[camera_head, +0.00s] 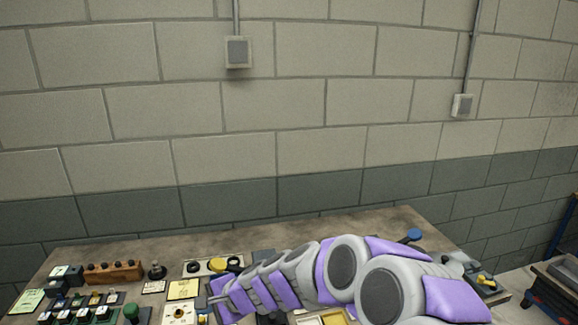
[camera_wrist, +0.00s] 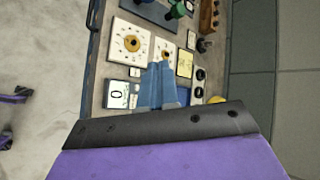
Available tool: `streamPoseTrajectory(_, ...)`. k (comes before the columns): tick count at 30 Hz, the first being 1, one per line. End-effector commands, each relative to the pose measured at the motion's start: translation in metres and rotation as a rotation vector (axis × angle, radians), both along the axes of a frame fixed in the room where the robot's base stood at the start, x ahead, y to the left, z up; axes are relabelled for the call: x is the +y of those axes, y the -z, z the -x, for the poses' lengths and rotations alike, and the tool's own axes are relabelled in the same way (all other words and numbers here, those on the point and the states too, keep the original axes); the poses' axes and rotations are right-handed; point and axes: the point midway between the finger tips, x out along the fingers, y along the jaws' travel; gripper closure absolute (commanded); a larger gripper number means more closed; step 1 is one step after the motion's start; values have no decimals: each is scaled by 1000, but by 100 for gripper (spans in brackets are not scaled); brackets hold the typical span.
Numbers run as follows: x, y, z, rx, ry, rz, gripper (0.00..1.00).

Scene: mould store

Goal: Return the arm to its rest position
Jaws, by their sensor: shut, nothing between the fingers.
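My arm, grey with purple pads, stretches from the lower right toward the left over the bench (camera_head: 340,232) in the head view. My gripper (camera_head: 213,299) is at the left end of the arm, over the bench near the yellow and white panels. In the wrist view my gripper (camera_wrist: 160,66) shows as two bluish fingers close together, shut with nothing between them. They point across the bench top (camera_wrist: 98,85), in front of the dial plates. The arm hides part of the bench's right half in the head view.
A wooden block (camera_head: 113,271) and a green knob (camera_head: 131,313) are at the bench's left. A yellow-topped piece (camera_head: 218,265) sits behind my gripper. A dial plate (camera_wrist: 131,43) and a display (camera_wrist: 117,94) lie near the fingers. A block wall (camera_head: 290,100) stands behind; open floor (camera_wrist: 45,60) is beside the bench.

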Motion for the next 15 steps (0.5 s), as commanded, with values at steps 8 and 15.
streamPoseTrajectory(8, -65, -40, 92, -158, -343, 177, 100)
streamPoseTrajectory(15, -151, -37, 172, -188, -578, 410, 100)
